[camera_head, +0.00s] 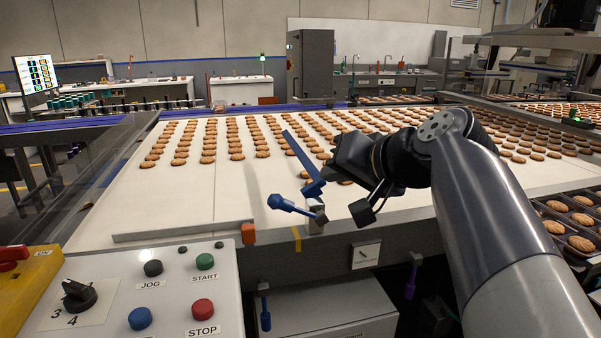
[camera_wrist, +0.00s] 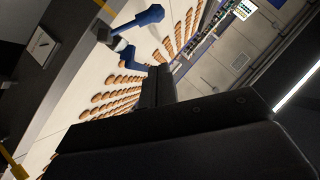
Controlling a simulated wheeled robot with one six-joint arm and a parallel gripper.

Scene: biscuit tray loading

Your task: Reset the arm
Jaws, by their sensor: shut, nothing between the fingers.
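My gripper (camera_head: 340,160), black, is above the near edge of the conveyor belt, pointing left. It is shut and empty; its dark fingers also show in the wrist view (camera_wrist: 160,88). A blue bar (camera_head: 303,162) rises slanting up and left from a grey post (camera_head: 316,214) at the belt's front edge. A blue handle (camera_head: 287,204) sticks out left from that post; it also shows in the wrist view (camera_wrist: 150,15). My gripper is just right of the blue bar in the head view. I cannot tell whether they touch.
Rows of biscuits (camera_head: 237,155) lie on the pale belt (camera_head: 110,215). A control panel (camera_head: 170,300) with buttons stands at the front left. A dark tray (camera_head: 574,213) with biscuits is at right. The belt's left front part is clear.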

